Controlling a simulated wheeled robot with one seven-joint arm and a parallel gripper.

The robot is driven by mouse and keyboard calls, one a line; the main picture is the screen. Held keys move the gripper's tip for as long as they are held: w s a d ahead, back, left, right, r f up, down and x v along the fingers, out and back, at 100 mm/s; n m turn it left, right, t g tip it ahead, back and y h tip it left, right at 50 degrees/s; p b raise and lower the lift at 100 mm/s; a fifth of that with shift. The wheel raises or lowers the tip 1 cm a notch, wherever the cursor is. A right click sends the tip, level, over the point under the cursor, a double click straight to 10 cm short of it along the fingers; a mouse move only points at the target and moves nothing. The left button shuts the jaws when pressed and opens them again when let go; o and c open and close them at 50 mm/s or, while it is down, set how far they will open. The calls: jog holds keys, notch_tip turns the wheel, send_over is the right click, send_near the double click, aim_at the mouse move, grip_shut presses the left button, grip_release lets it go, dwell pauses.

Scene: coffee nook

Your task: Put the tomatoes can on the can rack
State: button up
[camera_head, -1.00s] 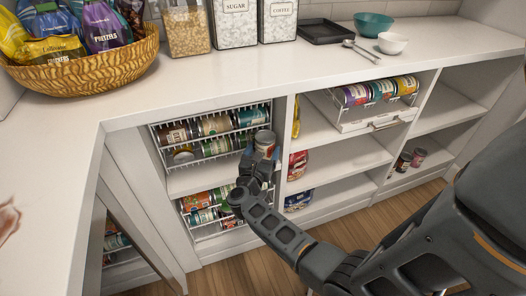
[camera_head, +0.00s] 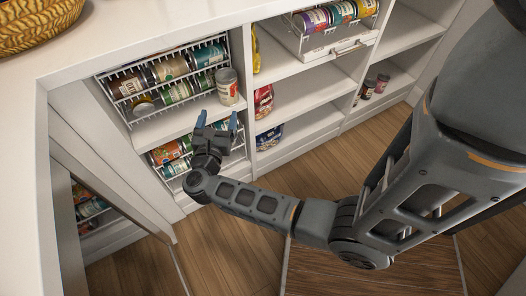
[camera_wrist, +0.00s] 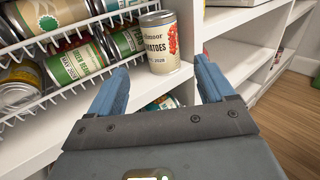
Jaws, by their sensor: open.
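The tomatoes can (camera_head: 228,87), with a pale label and red tomatoes, stands upright at the right end of the upper wire can rack (camera_head: 130,88). It seems to rest on the white shelf near its front edge, beside the rack. In the wrist view the tomatoes can (camera_wrist: 158,46) is just beyond my fingertips. My gripper (camera_head: 217,119) is open and empty, in front of and below the can, apart from it. In the wrist view my gripper's two blue fingers (camera_wrist: 161,70) are spread wide. The rack (camera_wrist: 60,95) holds several other cans in two tiers.
A second can rack (camera_head: 165,165) sits on the shelf below. A white divider (camera_head: 243,75) stands right of the can. Bagged goods (camera_head: 264,101) lie on the shelves further right. The counter (camera_head: 130,35) overhangs the rack. The floor in front is open.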

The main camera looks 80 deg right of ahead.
jog(key=s+a+r+m+t+y, duration=0.4)
jog(key=s+a+r+m+y, duration=0.2)
jog(key=a, duration=0.3)
jog(key=s+a+r+m+t+y, duration=0.4)
jog(key=s+a+r+m+y, duration=0.2)
jog(key=s+a, duration=0.2)
jog(key=s+a+r+m+t+y, duration=0.5)
jog(key=s+a+r+m+y, duration=0.1)
jog(key=a, duration=0.4)
jog(key=shift+s+a+m, duration=0.2)
jog(key=shift+s+m, duration=0.3)
jog(key=shift+s, duration=0.15)
jog(key=shift+c, duration=0.2)
